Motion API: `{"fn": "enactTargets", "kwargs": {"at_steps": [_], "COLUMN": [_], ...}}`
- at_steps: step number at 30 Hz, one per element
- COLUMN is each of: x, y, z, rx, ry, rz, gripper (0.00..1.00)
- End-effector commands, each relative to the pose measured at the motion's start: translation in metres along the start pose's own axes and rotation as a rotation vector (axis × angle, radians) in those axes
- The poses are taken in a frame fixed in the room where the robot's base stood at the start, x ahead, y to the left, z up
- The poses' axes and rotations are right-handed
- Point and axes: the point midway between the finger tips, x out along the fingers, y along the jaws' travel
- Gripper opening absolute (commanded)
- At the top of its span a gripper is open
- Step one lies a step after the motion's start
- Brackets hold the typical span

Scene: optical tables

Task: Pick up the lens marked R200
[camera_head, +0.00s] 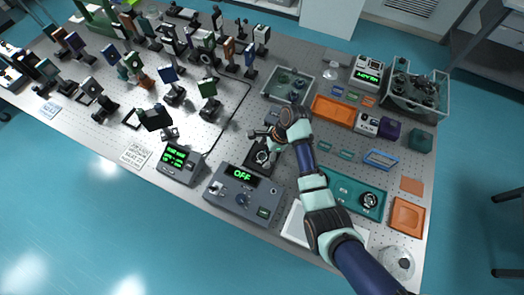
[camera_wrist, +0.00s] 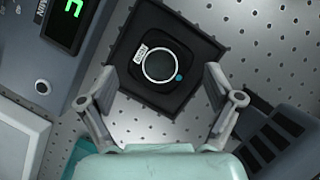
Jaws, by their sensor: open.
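In the wrist view a round lens (camera_wrist: 160,66) with a pale ring rim lies in a dark square holder (camera_wrist: 190,97). A small white label (camera_wrist: 140,52) sits at its upper left, its print too small to read for sure, and a blue-teal dot at its lower right. My gripper (camera_wrist: 159,80) is open, with one finger on each side of the holder and nothing between them gripped. In the head view my gripper (camera_head: 268,138) hangs over the dark holder (camera_head: 258,158), just behind the grey control box. I cannot tell the exact height above the lens.
The control box (camera_head: 240,192) reading "OFF" stands close in front of the holder. A grey box with dark slots (camera_wrist: 280,135) is close at the right in the wrist view. Trays and several mounted optics crowd the perforated table (camera_head: 215,150).

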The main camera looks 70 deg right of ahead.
Motion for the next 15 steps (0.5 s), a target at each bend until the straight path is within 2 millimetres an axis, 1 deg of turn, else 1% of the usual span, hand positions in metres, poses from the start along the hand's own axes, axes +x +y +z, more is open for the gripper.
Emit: {"fn": "enactTargets", "kwargs": {"at_steps": [1,3,10,11,15], "x": [0.01,0.0158,0.017,0.017,0.0169], "y": [0.0008,0.0004,0.0004,0.0004,0.0004], "z": [-0.0009,-0.0003,0.0002,0.0002,0.0001], "rx": [0.0,-0.001,-0.001,-0.001,-0.001], "ry": [0.0,0.0,0.0,0.0,0.0], "rz": [0.003,0.0,0.0,0.0,-0.001], "gripper": [0.9,0.9,0.9,0.87,0.64]}}
